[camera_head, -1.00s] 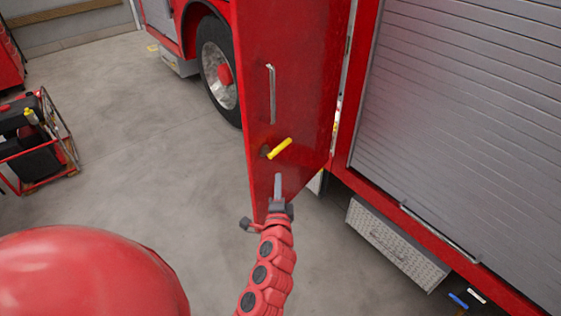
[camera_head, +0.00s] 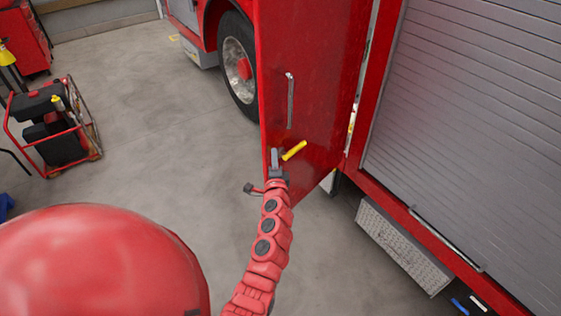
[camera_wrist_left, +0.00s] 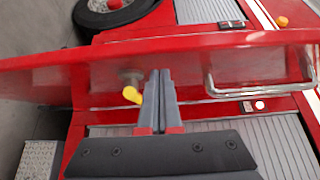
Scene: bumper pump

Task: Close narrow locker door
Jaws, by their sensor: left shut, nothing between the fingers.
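The narrow locker door (camera_head: 318,60) is a tall red panel standing open, out from the side of the red fire truck. It carries a vertical metal bar handle (camera_head: 290,100) and a yellow lever (camera_head: 294,150) below it. My left gripper (camera_head: 275,155) is shut and empty at the lower outer part of the door, just left of the yellow lever. In the left wrist view the door (camera_wrist_left: 60,80) crosses the picture, and the closed fingers (camera_wrist_left: 158,95) point at its face between the yellow lever and the bar handle. Contact cannot be told. My right gripper is not seen.
A grey roller shutter (camera_head: 480,120) is right of the door, with a metal step (camera_head: 400,245) below. A truck wheel (camera_head: 238,65) stands behind the door. A red-framed machine (camera_head: 50,125) sits at left. The concrete floor between is clear.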

